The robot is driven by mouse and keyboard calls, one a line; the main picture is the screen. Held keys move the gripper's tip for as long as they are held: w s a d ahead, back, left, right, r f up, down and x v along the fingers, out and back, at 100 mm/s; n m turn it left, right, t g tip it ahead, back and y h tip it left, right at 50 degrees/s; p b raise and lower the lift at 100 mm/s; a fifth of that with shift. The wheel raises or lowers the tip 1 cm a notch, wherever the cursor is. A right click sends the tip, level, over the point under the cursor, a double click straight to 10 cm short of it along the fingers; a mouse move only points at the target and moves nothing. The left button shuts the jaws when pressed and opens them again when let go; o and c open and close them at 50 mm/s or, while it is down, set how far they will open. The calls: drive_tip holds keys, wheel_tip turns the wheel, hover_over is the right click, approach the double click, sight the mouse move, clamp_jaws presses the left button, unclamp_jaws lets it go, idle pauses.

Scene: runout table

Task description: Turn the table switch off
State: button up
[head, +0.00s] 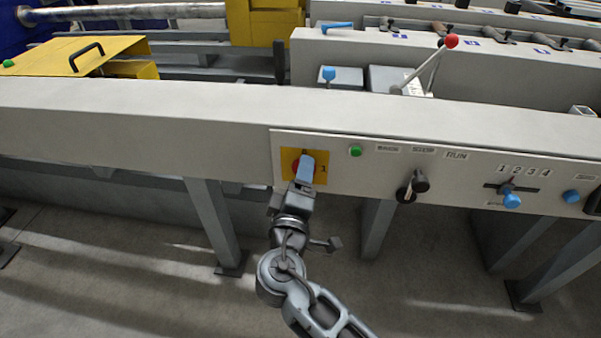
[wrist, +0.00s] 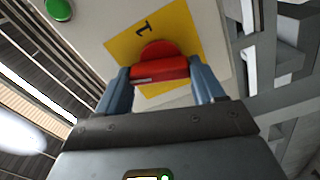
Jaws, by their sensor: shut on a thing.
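The table switch is a red rotary knob (wrist: 160,66) on a yellow plate (wrist: 188,30) marked "1". In the head view the yellow plate (head: 289,159) is at the left end of the grey control panel, and my gripper covers most of the knob. My gripper (wrist: 162,78) is shut on the red knob, with one blue finger on each side of its grip bar. In the head view my gripper (head: 306,168) reaches the plate from below. The "1" shows right of the knob in the head view. Any other mark on the plate is hidden or out of view.
Right of the switch on the panel (head: 460,175) are a green button (head: 355,151), a black selector (head: 413,186), a blue-knobbed lever (head: 511,200) and a blue knob (head: 571,196). A red-tipped lever (head: 450,42) stands behind the beam. Table legs (head: 212,222) stand below.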

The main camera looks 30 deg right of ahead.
drive_tip(key=shift+w+r+n+p, duration=0.15)
drive_tip(key=shift+n+p, duration=0.7)
drive_tip(key=shift+n, duration=0.75)
drive_tip(key=o, duration=1)
drive_tip(key=shift+o, duration=0.2)
drive_tip(key=shift+f, duration=0.2)
drive_tip(key=v, duration=0.7)
drive_tip(key=shift+s+a, duration=0.25)
drive_tip(key=shift+s, duration=0.05)
